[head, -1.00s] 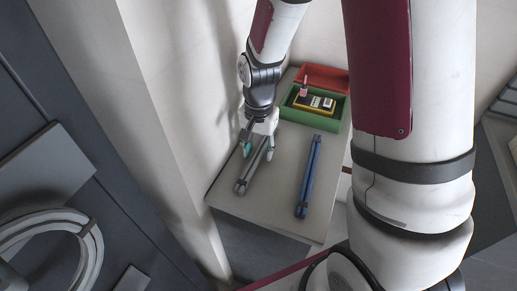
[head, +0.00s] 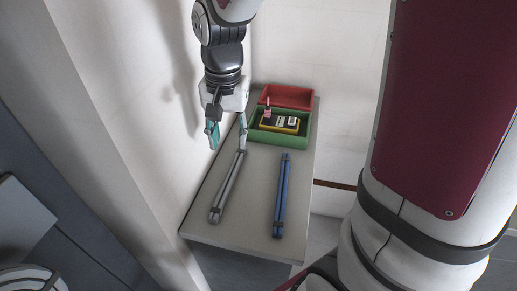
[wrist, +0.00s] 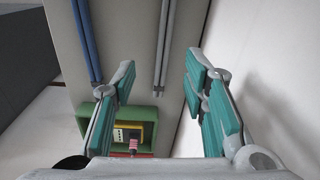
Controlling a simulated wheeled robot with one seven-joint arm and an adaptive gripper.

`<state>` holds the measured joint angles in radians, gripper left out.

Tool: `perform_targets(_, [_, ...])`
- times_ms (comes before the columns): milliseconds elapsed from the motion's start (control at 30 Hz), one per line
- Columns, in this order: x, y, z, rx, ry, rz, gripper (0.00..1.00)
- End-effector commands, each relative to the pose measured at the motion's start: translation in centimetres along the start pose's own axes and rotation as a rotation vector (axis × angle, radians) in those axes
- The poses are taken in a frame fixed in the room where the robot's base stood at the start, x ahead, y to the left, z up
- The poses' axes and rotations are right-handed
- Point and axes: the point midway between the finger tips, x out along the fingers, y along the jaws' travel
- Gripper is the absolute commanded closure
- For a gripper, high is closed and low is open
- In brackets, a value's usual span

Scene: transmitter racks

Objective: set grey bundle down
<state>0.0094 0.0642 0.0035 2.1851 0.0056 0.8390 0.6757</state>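The grey bundle (head: 228,188) lies lengthwise on the grey table top, along its left side. It also shows in the wrist view (wrist: 164,45), where it lies beyond the gap between the fingers. My gripper (head: 228,138) is open and empty, with its teal-padded fingers spread wide. It hangs above the far end of the bundle, apart from it. Both fingers show in the wrist view (wrist: 159,75), with nothing between them.
A blue bundle (head: 281,195) lies to the right of the grey one, with bare table between them. A green box (head: 306,133) holding a yellow-and-black device (head: 280,124) and a red box (head: 287,97) stand at the table's far end. A white wall rises close on the left.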

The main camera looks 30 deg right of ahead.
Motion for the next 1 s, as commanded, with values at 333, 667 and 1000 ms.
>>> perform_targets(333, [-7.2,4.9,5.8,-0.307,0.135,-0.072,0.60])
perform_targets(667, [-9.8,9.5,11.3,-0.581,0.265,-0.099,0.60])
perform_targets(1000, [-9.9,11.0,13.2,-0.683,0.312,-0.099,0.60])
